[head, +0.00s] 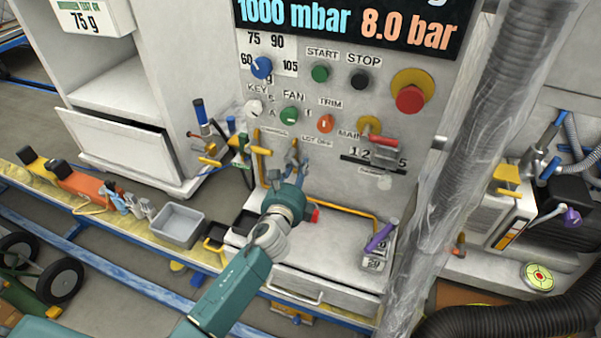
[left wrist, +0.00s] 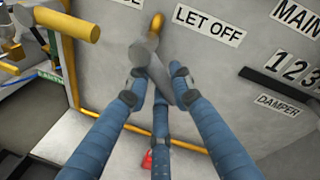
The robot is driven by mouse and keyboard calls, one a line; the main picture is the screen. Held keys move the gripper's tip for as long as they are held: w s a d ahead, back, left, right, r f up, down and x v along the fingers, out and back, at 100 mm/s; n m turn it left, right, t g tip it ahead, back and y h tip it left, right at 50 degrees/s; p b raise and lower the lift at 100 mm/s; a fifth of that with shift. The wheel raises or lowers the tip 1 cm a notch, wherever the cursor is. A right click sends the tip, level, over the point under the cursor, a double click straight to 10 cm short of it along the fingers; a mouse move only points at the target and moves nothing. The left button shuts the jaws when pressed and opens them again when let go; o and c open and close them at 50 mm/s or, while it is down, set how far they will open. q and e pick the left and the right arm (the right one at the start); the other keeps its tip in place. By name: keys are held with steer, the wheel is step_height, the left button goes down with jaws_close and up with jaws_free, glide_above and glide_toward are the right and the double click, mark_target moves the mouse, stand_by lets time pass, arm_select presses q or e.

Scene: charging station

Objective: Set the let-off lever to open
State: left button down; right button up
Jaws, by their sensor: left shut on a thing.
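The let-off lever (left wrist: 147,48) is grey with a yellow upper end. It hangs from the white panel beside the LET OFF label (left wrist: 208,23) in the left wrist view. In the head view the lever (head: 294,146) shows just above my fingers, below the FAN and TRIM knobs. My left gripper (head: 288,170) reaches the panel from below. In the left wrist view its blue fingers (left wrist: 158,78) are closed around the lower part of the lever. The fingers hide part of the lever, so its exact angle is hard to tell. My right gripper is not in view.
A yellow handle (left wrist: 70,25) sticks out left of the lever. A yellow pipe (head: 330,206) runs low along the panel. The damper slot (left wrist: 284,93) and a red-handled main lever (head: 384,141) are to the right. A wrapped hose (head: 480,130) stands further right.

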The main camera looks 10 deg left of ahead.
arm_select(q)
steer(key=m, duration=0.1)
steer(key=a+m+b, duration=0.1)
steer(key=f+m, duration=0.1)
steer(key=m, duration=0.1)
steer(key=shift+w+a+t+y+b, duration=0.1)
steer(key=shift+a+t+y+b, duration=0.2)
steer(key=shift+y+b, duration=0.1)
steer(key=shift+w+a+m+t+b, duration=0.1)
steer(key=shift+a+m+t+b, duration=0.3)
steer(key=shift+m, duration=0.85)
steer(key=shift+w+a+m+t+b, duration=0.15)
steer(key=shift+a+m, duration=0.35)
steer(key=shift+m, duration=0.75)
steer(key=shift+s, duration=0.1)
steer(key=c, duration=1.5)
jaws_free()
